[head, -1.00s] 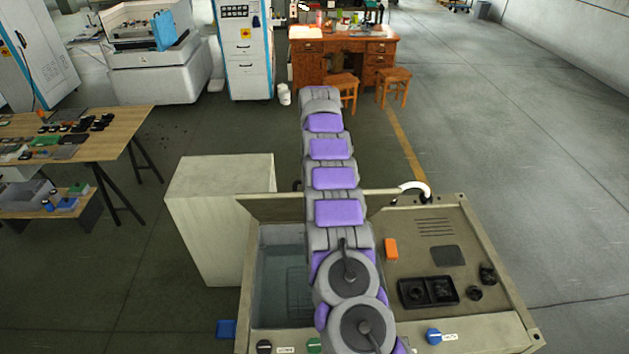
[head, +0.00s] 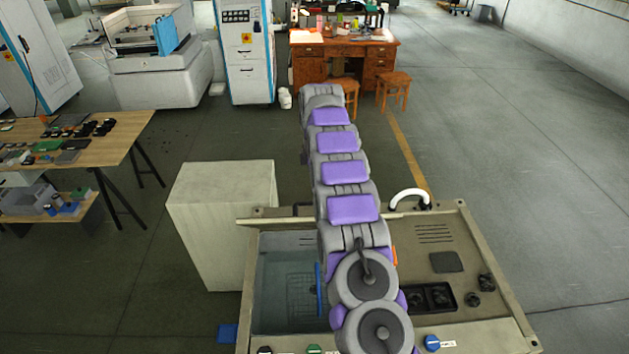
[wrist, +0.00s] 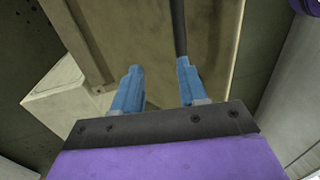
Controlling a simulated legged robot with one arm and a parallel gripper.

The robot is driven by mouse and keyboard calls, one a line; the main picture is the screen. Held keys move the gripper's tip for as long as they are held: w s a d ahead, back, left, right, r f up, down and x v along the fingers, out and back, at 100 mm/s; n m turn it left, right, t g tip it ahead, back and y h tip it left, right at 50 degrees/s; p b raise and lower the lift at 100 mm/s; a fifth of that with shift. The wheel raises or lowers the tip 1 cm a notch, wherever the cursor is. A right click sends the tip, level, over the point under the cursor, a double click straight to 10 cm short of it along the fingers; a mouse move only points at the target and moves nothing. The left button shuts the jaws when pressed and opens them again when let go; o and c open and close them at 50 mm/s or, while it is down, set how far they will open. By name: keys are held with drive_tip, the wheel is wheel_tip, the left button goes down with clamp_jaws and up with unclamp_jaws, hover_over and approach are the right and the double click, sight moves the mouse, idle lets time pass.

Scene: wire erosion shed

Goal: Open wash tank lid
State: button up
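The wash tank (head: 300,262) stands in the left part of the beige bench, and its grey interior shows. Its lid (head: 277,223) is raised and shows nearly edge-on as a thin strip across the tank's back; my arm hides its right part. In the wrist view my gripper (wrist: 158,72) has two blue fingers set apart, with nothing clamped between them. A beige panel (wrist: 208,45), which looks like the lid, lies beyond them. A dark rod (wrist: 178,28), maybe its handle, runs to the right fingertip; contact is unclear. In the head view my arm hides the gripper.
A pale box (head: 215,215) stands left behind the tank. A white curved pipe (head: 408,197) rises at the bench's back. Black trays (head: 433,297) and knobs sit on the right. An upright blue piece (head: 319,290) shows beside my arm. The floor at right is clear.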

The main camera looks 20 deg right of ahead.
drive_tip(key=shift+s+a+r+b, duration=0.1)
drive_tip(key=shift+s+a+b, duration=0.1)
drive_tip(key=shift+s, duration=0.45)
drive_tip(key=shift+s+a+b, duration=0.15)
drive_tip(key=shift+s+b, duration=0.05)
drive_tip(key=shift+s, duration=0.4)
drive_tip(key=shift+s+a+r+b, duration=0.1)
drive_tip(key=shift+s+a+b, duration=0.1)
drive_tip(key=shift+s, duration=0.45)
drive_tip(key=s+a+r+b, duration=0.1)
drive_tip(key=s+a+b, duration=0.1)
drive_tip(key=s, duration=0.9)
drive_tip(key=shift+s, duration=0.15)
